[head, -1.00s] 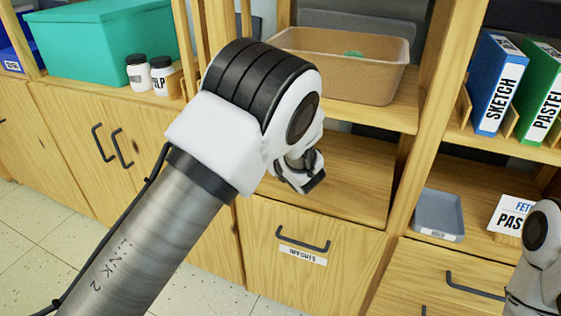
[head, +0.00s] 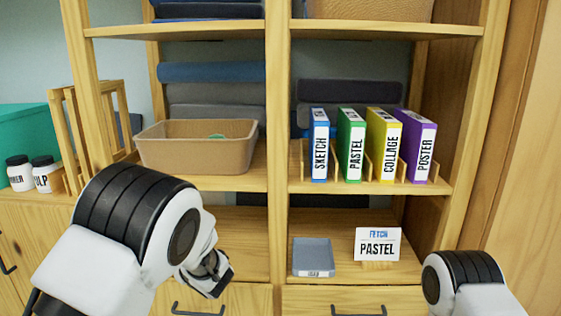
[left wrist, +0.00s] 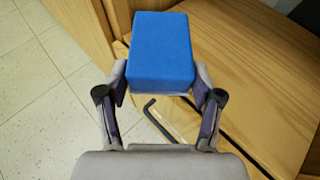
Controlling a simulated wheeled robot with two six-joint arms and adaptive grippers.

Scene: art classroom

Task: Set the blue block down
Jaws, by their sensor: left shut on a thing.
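The blue block (left wrist: 162,48) shows only in the left wrist view, between the two fingers of my left gripper (left wrist: 161,82). The gripper is shut on it, and the block sticks out past the fingertips. Behind it are wooden cabinet fronts and the floor, with no contact visible under it. In the head view my left gripper (head: 212,275) is partly hidden by its own wrist, in front of the lower left shelf, and the block cannot be seen. Only part of my right arm shows at the lower right; its gripper is out of frame.
A tan bin (head: 196,155) stands on the middle left shelf. Several binders stand on the middle right shelf. A grey tray (head: 313,256) and a PASTEL card (head: 377,246) are on the lower right shelf. The lower left shelf (head: 245,242) looks bare where visible.

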